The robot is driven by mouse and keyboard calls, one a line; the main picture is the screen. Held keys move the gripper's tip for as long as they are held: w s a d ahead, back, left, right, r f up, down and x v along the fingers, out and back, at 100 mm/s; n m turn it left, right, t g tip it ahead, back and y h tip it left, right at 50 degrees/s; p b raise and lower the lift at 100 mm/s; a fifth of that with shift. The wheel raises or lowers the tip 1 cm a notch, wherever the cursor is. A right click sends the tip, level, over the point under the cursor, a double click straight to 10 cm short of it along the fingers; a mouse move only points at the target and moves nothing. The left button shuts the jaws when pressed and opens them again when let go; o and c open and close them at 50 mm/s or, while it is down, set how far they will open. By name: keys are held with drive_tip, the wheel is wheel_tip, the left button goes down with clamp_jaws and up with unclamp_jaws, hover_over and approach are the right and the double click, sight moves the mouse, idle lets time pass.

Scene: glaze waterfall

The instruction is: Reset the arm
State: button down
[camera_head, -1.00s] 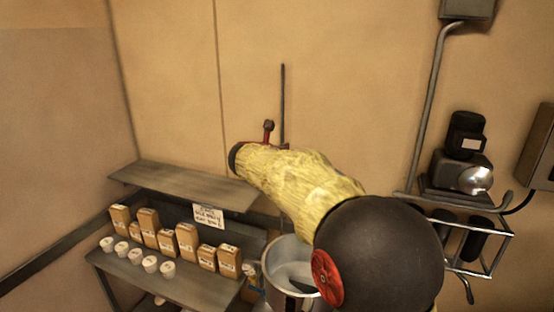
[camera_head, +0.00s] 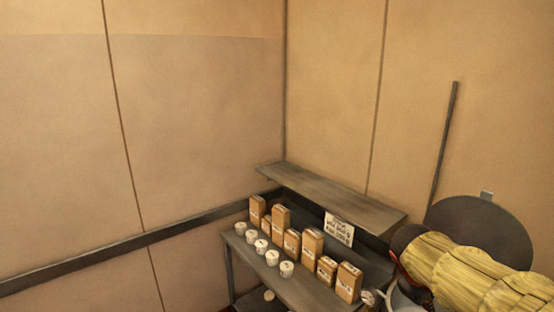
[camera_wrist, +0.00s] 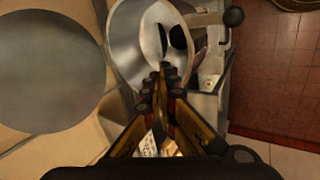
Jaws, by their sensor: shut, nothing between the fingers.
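My gripper (camera_wrist: 166,72) is shut and empty in the wrist view, its fingers pointing over a round metal vessel (camera_wrist: 128,45). I cannot tell whether the fingertips touch the vessel. In the head view my yellow-sleeved arm fills the lower right, and the gripper itself cannot be made out there. The arm hides part of the vessel area in the head view.
A grey bench (camera_head: 240,248) holds several brown boxes (camera_head: 312,245) and several white cups (camera_head: 272,258), below a shelf (camera_head: 330,192) with a sign (camera_head: 339,229). A large grey disc (camera_head: 478,228) stands behind my arm. Red tiled floor (camera_wrist: 275,85) shows right.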

drive_tip(key=s+a+f+m+t+y+b, duration=0.1)
drive_tip(key=s+a+f+m+y+b, duration=0.1)
drive_tip(key=s+a+f+b, duration=0.6)
drive_tip(key=s+a+f+m+t+y+b, duration=0.1)
drive_tip(key=s+a+f+m+y+b, duration=0.2)
drive_tip(key=s+a+f+b, duration=0.5)
drive_tip(key=s+f+m+b, duration=0.1)
drive_tip(key=s+f+b, duration=0.2)
drive_tip(key=f, duration=0.3)
drive_tip(key=shift+a+f+b, duration=0.15)
drive_tip(key=shift+f+b, duration=0.05)
drive_tip(key=shift+b, duration=0.7)
drive_tip(key=shift+s, duration=0.1)
